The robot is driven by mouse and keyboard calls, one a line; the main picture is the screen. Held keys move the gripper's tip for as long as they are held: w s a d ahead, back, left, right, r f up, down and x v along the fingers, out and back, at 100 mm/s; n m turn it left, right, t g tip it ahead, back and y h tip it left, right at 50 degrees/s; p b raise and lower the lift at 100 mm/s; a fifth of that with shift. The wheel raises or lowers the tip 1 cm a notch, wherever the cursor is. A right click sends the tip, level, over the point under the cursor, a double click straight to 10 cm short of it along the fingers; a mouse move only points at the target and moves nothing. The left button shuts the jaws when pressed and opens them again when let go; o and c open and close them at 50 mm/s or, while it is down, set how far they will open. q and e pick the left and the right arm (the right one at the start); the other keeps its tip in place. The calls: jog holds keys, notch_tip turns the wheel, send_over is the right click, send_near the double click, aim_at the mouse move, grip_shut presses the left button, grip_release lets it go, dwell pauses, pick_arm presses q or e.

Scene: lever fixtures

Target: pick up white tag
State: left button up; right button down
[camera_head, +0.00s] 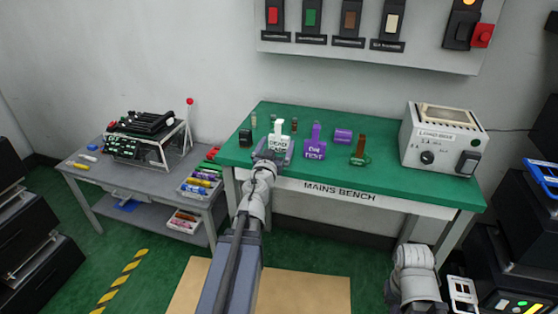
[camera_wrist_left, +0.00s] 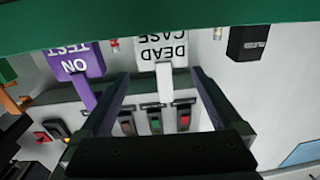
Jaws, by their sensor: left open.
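The white tag (camera_head: 279,143), marked DEAD CASE, stands upright on the green bench, with a narrow stem above its lettered block. My left gripper (camera_head: 270,153) is at the near side of it. In the left wrist view the white tag (camera_wrist_left: 161,52) appears upside down, its stem lying between the two spread fingers of my left gripper (camera_wrist_left: 160,77). The gripper is open and holds nothing; I cannot tell whether a finger touches the tag. Part of my right arm shows at the lower right of the head view, but its gripper cannot be made out.
A purple ON TEST tag (camera_head: 315,150) stands close to the right. A green-and-brown piece (camera_head: 360,152), a lying purple piece (camera_head: 343,135) and a black block (camera_head: 245,137) are also on the green bench (camera_head: 420,184). A grey load box (camera_head: 440,138) stands at the right end.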

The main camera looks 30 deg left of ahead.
aim_at(281, 137)
pick_arm(q)
jog(key=shift+s+a+f+m+h+b, duration=0.15)
jog(key=shift+f+h+b, duration=0.1)
jog(key=shift+f, duration=0.3)
jog(key=shift+a+f+m+h+b, duration=0.15)
jog(key=shift+f+h+b, duration=0.1)
jog(key=shift+f, duration=0.3)
jog(key=shift+x, duration=3.9)
jog(key=shift+r, duration=0.15)
pick_arm(e)
jog(key=shift+f, duration=0.85)
pick_arm(q)
jog(key=shift+c, duration=0.4)
jog(key=c, duration=1)
